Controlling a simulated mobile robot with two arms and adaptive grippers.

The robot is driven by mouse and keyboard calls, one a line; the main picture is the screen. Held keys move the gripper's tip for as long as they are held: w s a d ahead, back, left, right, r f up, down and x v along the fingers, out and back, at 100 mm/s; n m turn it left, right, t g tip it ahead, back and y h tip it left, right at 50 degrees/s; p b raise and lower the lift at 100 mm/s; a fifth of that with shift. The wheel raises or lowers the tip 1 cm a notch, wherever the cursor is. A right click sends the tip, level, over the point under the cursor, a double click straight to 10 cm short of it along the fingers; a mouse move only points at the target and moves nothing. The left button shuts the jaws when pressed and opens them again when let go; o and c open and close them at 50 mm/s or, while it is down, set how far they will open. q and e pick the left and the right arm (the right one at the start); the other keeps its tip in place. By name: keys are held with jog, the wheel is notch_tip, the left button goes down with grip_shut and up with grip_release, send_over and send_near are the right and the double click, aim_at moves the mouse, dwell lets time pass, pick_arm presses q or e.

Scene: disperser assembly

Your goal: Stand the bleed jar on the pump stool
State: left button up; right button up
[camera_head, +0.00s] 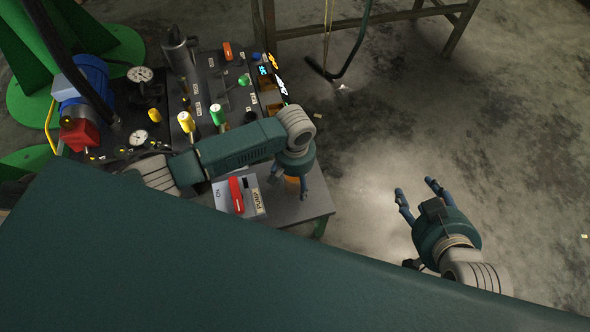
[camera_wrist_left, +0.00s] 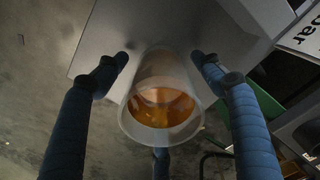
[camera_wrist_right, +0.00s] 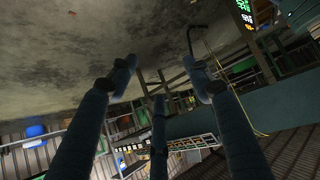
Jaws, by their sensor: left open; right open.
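The bleed jar (camera_wrist_left: 161,100) is a clear, open-topped vessel with orange liquid in it. In the head view only a small orange part (camera_head: 292,181) shows beneath my left gripper (camera_head: 288,187). In the left wrist view the jar is between the open fingers of my left gripper (camera_wrist_left: 160,60), with gaps on both sides. It is over a grey top (camera_head: 290,210), which looks like the pump stool; whether its base touches is hidden. The grey top also shows in the left wrist view (camera_wrist_left: 100,40). My right gripper (camera_head: 415,187) is open and empty, over the floor.
A panel with a red handle (camera_head: 236,195) and a PUMP label lies left of the jar. Gauges (camera_head: 139,74), yellow knobs (camera_head: 186,121) and a blue motor (camera_head: 88,80) crowd the left. A metal frame (camera_head: 455,30) stands behind. The floor right of the grey top is clear.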

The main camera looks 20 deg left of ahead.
pick_arm(q)
notch_tip(320, 180, up, 6)
jog(key=shift+f+p, duration=0.1)
jog(key=shift+p, duration=1)
notch_tip(320, 180, up, 6)
jog(key=p, duration=0.2)
jog(key=s+d+m+t+h, duration=0.25)
jog(key=s+d, duration=0.25)
jog(key=s, duration=0.5)
jog(key=s+a+r+m+y, duration=0.1)
jog(key=s+a, duration=0.3)
jog(key=a, duration=0.2)
jog(key=s+a+r+m+t+y, duration=0.1)
jog(key=s+a+r, duration=0.1)
jog(key=a, duration=0.4)
jog(key=shift+s+a+r, duration=0.15)
jog(key=shift+s+a, duration=0.05)
jog(key=shift+s, duration=0.65)
pick_arm(e)
jog(key=s+d+f+g, duration=0.2)
jog(key=s+g, duration=0.1)
jog(key=s, duration=0.3)
jog(key=s+d+f+g+h, duration=0.1)
jog(key=s+d+f+g, duration=0.1)
jog(key=s, duration=0.4)
jog(key=shift+s+f+g+h, duration=0.3)
jog(key=shift+f+g, duration=0.05)
jog(key=shift+g, duration=0.25)
